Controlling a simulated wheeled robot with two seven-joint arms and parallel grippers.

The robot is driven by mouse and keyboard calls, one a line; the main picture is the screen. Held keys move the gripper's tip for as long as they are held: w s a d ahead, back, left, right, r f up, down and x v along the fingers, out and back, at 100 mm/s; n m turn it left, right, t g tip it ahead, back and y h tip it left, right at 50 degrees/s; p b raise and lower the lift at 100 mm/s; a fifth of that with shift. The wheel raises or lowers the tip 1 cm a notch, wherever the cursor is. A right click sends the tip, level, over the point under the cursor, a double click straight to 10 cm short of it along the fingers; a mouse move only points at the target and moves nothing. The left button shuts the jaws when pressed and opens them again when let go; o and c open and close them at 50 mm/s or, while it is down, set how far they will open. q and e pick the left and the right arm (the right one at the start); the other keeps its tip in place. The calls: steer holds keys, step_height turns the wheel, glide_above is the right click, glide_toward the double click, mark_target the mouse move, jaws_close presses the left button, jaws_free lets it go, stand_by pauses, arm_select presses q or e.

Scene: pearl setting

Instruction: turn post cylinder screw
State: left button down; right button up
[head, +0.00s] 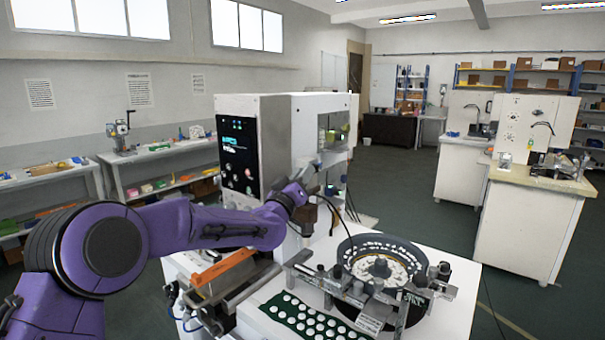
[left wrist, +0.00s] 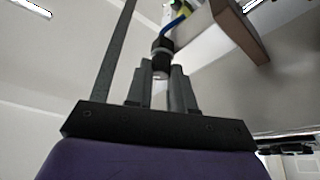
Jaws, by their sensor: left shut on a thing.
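My left gripper (head: 317,166) is at the end of the purple arm, beside the white machine's right side, and looks small in the head view. In the left wrist view its two grey fingers (left wrist: 162,90) point upward and are shut on the post cylinder screw (left wrist: 162,62). I see this as a small dark cylindrical fitting with a pale lower end between the fingertips. A blue tube rises from its top. The grip contact is partly hidden by the fingers. In the head view the screw is too small to make out. My right gripper is not in view.
The white machine (head: 270,108) with a dark display stands close behind the arm. A round bowl feeder (head: 405,245) and a green tray (head: 272,314) of white discs are on the bench at front right. A thin dark rod (left wrist: 112,58) stands left of the fingers.

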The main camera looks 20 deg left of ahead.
arm_select(q)
steer(key=shift+r+n+g+y+p, duration=0.1)
steer(key=shift+n+g+y+p, duration=0.45)
steer(key=shift+n, duration=1.4)
steer(key=shift+n+g+y+p, duration=0.3)
steer(key=shift+n+y+p, duration=0.5)
steer(key=shift+n, duration=1.1)
steer(key=shift+r+n+g+y+p, duration=0.1)
steer(key=shift+n+g+y+p, duration=0.45)
steer(key=shift+n, duration=1.4)
steer(key=c, duration=1)
jaws_free()
steer(key=shift+s+f, duration=0.1)
steer(key=s+b, duration=0.1)
steer(key=s, duration=0.2)
steer(key=s+b, duration=0.2)
steer(key=s, duration=0.2)
steer(key=s+f+b, duration=0.1)
steer(key=s, duration=0.2)
steer(key=shift+s+d, duration=0.2)
